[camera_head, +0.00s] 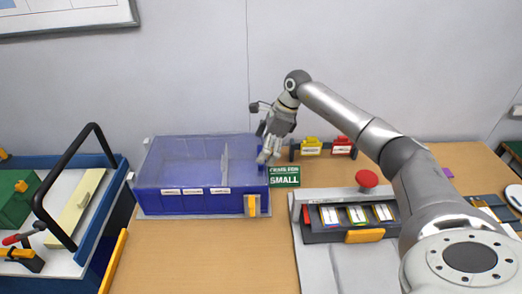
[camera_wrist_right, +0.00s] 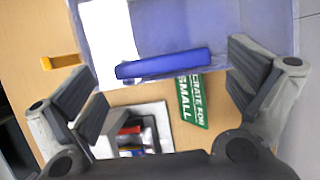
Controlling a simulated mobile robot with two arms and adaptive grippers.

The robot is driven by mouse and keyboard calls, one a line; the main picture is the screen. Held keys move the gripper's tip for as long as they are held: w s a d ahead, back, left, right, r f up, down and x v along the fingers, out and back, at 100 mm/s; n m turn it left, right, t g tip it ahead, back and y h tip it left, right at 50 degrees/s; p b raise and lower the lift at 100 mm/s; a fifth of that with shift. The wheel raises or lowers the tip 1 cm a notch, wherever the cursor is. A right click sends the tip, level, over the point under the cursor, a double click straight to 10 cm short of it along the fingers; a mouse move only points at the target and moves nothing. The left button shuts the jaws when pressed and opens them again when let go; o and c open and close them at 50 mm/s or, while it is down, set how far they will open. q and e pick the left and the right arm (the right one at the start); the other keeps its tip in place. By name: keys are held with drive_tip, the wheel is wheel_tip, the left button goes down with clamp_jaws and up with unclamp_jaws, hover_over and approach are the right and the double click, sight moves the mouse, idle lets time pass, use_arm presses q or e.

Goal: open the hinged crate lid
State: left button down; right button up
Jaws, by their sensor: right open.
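The blue crate (camera_head: 200,203) stands on the table left of centre in the head view. Its clear bluish lid (camera_head: 185,158) appears to lie closed over the top, with a divider visible inside. My right gripper (camera_head: 269,152) is at the crate's right edge in the head view. In the right wrist view my right gripper (camera_wrist_right: 163,75) is open, with its fingers wide apart. A dark blue bar (camera_wrist_right: 165,63) at the crate's edge lies between the fingers, with a gap visible on both sides. The lid (camera_wrist_right: 190,25) also shows there. My left gripper is out of view.
A green "SMALL" sign (camera_head: 284,177) lies beside the crate, close to my right gripper. A station with a red button (camera_head: 367,179) stands to the right. A blue-edged tray with a black handle (camera_head: 65,180) is at left. Yellow (camera_head: 311,146) and red (camera_head: 342,145) items stand behind.

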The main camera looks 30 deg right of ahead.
drive_tip(key=shift+x, duration=1.2)
